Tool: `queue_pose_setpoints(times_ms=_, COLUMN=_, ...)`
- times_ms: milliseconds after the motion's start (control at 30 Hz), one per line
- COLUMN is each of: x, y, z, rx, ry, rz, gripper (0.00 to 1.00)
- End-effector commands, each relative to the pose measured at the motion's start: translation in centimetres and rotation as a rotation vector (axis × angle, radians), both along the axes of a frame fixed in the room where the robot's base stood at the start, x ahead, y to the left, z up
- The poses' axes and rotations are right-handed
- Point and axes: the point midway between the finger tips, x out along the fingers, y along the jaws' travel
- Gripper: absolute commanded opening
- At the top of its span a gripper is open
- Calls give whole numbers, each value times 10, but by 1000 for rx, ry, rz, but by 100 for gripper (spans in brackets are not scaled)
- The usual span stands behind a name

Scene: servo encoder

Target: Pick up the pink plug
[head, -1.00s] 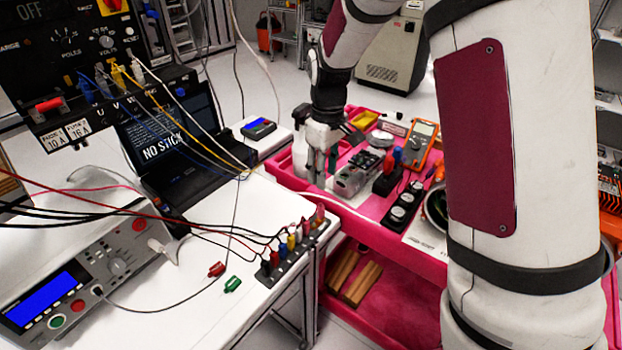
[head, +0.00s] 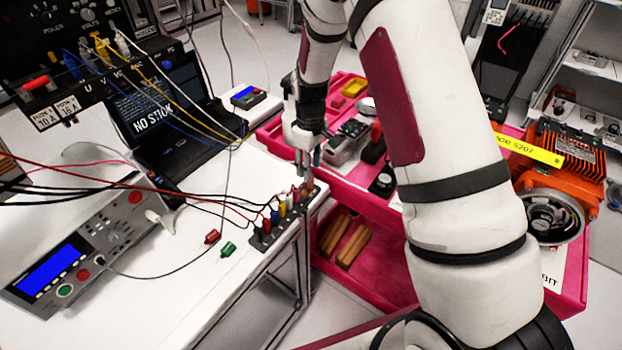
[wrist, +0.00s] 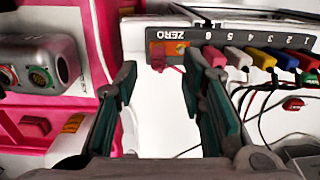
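The pink plug (head: 311,184) stands at the far end of the dark plug rack (head: 285,232), on the white table's right edge. In the wrist view a pink piece (wrist: 160,62), which looks like this plug, lies by the orange "ZERO" end of the rack (wrist: 183,34), between the finger lines. My gripper (head: 305,168) is over that end of the rack. In the wrist view my gripper (wrist: 162,72) is open and empty. Whether a finger touches a plug cannot be told.
White (wrist: 238,57), yellow (wrist: 262,58), blue (wrist: 284,60) and red plugs with cables line the rack. Loose red (head: 212,236) and green (head: 228,249) plugs lie on the table (head: 190,290). A pink cart (head: 378,205) with instruments stands to the right.

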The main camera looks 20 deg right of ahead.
Motion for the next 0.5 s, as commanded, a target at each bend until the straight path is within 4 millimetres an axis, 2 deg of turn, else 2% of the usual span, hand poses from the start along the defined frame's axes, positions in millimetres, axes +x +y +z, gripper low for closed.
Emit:
queue_pose_setpoints(times_ms=300, x=0, y=-1, z=-39, rx=0, ry=4, rz=0, gripper=37)
queue_pose_setpoints(times_ms=500, x=2, y=-1, z=-45, rx=0, ry=0, rz=0, gripper=37)
